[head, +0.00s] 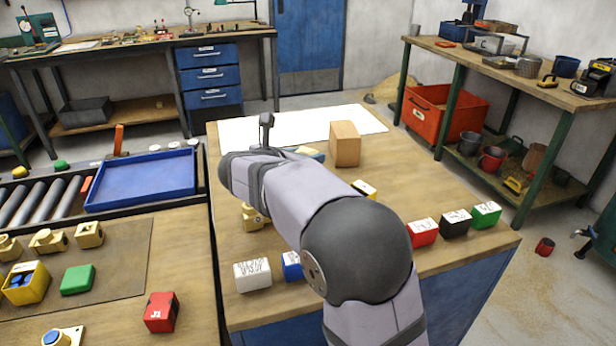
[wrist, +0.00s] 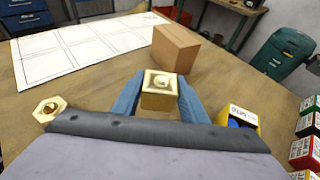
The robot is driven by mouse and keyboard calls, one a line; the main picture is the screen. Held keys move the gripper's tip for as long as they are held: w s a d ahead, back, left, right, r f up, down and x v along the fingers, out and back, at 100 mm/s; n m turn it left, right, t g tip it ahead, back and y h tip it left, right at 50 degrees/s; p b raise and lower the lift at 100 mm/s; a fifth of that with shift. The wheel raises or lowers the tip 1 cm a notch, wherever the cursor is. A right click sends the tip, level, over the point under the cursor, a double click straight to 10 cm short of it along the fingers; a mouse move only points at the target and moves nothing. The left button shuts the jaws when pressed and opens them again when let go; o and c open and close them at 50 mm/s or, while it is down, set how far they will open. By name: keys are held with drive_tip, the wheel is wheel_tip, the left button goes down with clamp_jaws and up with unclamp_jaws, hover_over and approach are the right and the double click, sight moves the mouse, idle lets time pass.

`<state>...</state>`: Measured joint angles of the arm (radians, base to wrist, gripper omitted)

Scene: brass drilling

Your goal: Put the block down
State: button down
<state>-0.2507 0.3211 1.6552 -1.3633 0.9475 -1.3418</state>
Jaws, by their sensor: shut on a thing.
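My gripper (wrist: 159,88) has blue fingers and is shut on a brass block (wrist: 159,101) with a round recess in its top face. In the head view my arm hides most of the gripper, and only a bit of blue finger (head: 314,155) shows beyond it. The block is over the wooden table, close in front of a brown cardboard box (wrist: 175,48). I cannot tell whether its underside touches the table. A white sheet (wrist: 85,45) with ruled rectangles lies flat to the left of the box.
A hexagonal brass part (wrist: 48,108) lies left of my gripper. A yellow bin (wrist: 237,117) with blue contents stands to its right. Red, black and green labelled boxes (head: 455,223) line the table's front right. A blue tray (head: 142,180) is on the left. Bare tabletop lies right of the cardboard box.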

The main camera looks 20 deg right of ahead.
drive_tip(key=shift+f+b, duration=0.55)
drive_tip(key=shift+f, duration=1.8)
drive_tip(key=shift+f, duration=0.2)
drive_tip(key=c, duration=1.1)
unclamp_jaws()
drive_tip(key=shift+r, duration=0.2)
drive_tip(key=v, duration=1.2)
drive_tip(key=shift+s+f, duration=0.1)
drive_tip(key=shift+f, duration=0.1)
drive_tip(key=shift+p, duration=0.3)
